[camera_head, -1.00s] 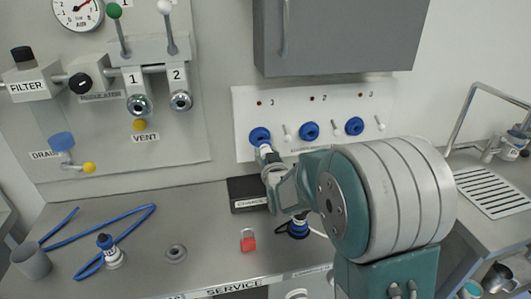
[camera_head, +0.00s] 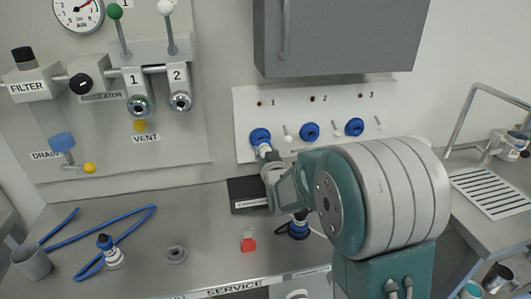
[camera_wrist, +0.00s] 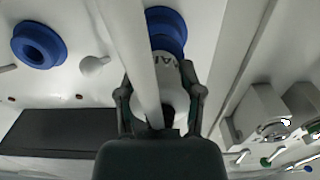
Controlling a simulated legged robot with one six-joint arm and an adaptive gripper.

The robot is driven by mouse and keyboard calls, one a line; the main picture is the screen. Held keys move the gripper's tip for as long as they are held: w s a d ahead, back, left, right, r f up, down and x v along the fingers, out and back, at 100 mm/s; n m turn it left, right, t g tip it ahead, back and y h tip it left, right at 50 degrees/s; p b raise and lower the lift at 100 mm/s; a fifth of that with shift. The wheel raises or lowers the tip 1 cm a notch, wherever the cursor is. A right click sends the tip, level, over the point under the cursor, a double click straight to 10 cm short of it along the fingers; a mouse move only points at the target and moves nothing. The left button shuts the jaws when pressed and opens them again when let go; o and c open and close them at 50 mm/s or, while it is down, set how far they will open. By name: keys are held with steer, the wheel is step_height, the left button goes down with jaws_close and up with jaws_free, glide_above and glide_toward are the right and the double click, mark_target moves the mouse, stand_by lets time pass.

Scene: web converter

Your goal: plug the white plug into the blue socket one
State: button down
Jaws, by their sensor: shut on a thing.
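Blue socket one (camera_head: 260,137) is the leftmost of three blue sockets on the white wall panel. My gripper (camera_head: 267,163) is right in front of it, with its fingers (camera_wrist: 161,95) shut on the white plug (camera_wrist: 180,82). The plug's lettered body points at the blue socket ring (camera_wrist: 166,20) in the wrist view, and a blue part shows between them. The plug seems in line with the socket and touching it. How deep it sits is hidden. A pale bar, perhaps a cable, crosses in front of the plug in the wrist view.
Socket two (camera_head: 310,131) and socket three (camera_head: 354,126) are to the right, with small white levers between. A grey cabinet (camera_head: 340,40) hangs above. Below are a black box (camera_head: 246,192), a red padlock (camera_head: 249,244) and a blue-capped connector (camera_head: 299,226).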

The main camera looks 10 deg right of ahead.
steer(key=shift+w, duration=1.2)
stand_by(0.4)
steer(key=shift+c, duration=0.8)
jaws_free()
steer(key=shift+s, duration=0.1)
steer(key=s, duration=1.1)
steer(key=shift+s, duration=0.35)
